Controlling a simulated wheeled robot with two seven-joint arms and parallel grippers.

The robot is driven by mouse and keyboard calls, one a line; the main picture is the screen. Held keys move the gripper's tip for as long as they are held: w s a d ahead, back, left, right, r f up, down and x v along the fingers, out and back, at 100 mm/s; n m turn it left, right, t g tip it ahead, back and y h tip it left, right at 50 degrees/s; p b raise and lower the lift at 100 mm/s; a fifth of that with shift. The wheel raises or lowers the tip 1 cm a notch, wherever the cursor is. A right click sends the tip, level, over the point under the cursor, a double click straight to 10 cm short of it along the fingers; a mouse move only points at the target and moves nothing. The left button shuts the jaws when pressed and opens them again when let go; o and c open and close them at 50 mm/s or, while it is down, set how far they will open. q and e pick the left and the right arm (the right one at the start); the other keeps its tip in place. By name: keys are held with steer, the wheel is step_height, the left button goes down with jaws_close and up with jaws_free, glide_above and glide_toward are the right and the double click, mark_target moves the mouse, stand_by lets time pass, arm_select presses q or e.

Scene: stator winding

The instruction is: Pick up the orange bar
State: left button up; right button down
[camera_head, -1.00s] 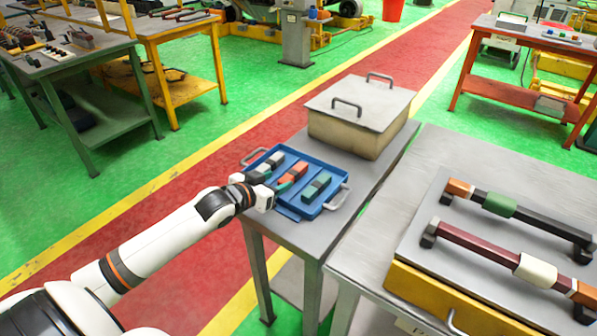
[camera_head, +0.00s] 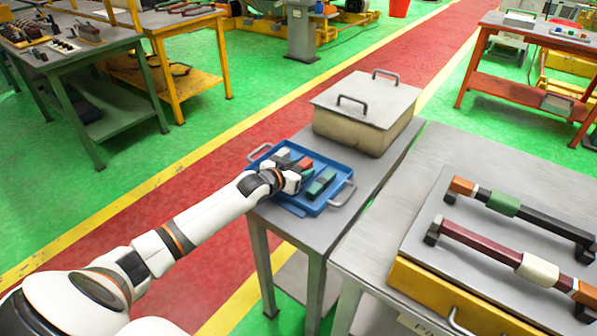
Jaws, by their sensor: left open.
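The orange bar (camera_head: 304,163) lies in the blue tray (camera_head: 345,171), among dark and green bars, and only its far end shows clearly. My left gripper (camera_head: 292,181) is open over the near-left part of the tray, at the near end of the orange bar. The gripper hides that near part, so I cannot tell whether the fingers touch the bar. A green bar (camera_head: 321,183) lies to the right of the gripper, and a dark bar (camera_head: 277,158) lies to the left of the orange one. My right gripper is not in view.
The tray stands on a grey table (camera_head: 287,222), with a lidded metal box (camera_head: 365,112) behind it. On the right, another table (camera_head: 470,150) carries a yellow-based fixture (camera_head: 420,287) with two long bars. Red and green floor lies left of the tray table.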

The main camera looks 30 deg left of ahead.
arm_select(q)
steer(key=shift+c, duration=0.2)
jaws_close()
